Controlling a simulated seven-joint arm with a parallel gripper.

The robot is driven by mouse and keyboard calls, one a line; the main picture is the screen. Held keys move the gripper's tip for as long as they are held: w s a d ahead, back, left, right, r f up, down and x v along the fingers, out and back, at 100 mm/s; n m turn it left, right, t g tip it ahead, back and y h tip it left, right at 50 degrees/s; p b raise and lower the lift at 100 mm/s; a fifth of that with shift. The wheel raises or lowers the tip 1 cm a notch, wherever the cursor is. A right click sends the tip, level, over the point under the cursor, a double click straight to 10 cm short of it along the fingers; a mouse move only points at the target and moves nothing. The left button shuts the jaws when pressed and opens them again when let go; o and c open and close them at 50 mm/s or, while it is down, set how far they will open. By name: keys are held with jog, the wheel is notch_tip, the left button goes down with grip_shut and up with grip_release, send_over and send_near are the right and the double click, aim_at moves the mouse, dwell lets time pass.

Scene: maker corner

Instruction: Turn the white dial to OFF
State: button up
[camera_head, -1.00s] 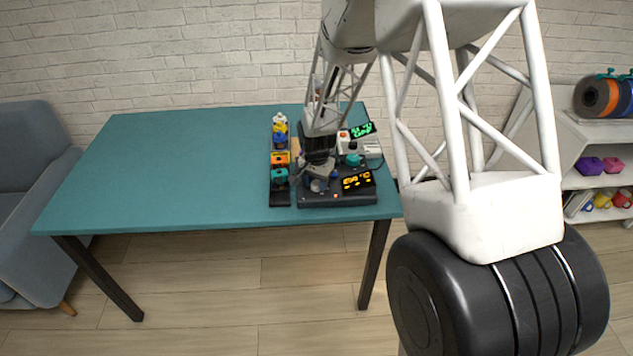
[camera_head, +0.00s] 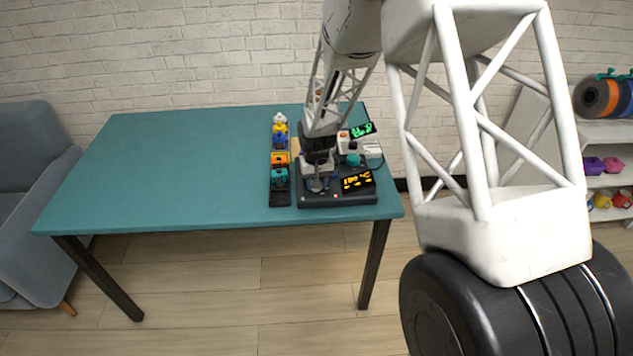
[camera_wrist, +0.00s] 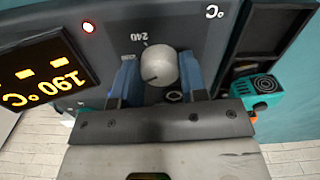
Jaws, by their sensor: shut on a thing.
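The white dial (camera_wrist: 160,68) sits on the dark control panel (camera_wrist: 190,25) in the wrist view. A short dark mark shows on its top, toward the lower left in the picture. My gripper (camera_wrist: 159,74) is shut on the dial, with one blue finger on each side. In the head view, my gripper (camera_head: 318,183) is down over the panel (camera_head: 330,202), and the dial is not clear there. A printed 240 shows above the dial in the wrist view. The orange display (camera_wrist: 42,75) reads about 190 °C, upside down. I cannot make out an OFF label.
A dark rack (camera_head: 280,199) with colourful items stands left of the panel. The left of the teal table (camera_head: 180,165) is clear.

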jog(key=n, duration=1.2)
dwell(0.5)
jog(key=o, duration=0.9)
jog(key=shift+r, duration=3.9)
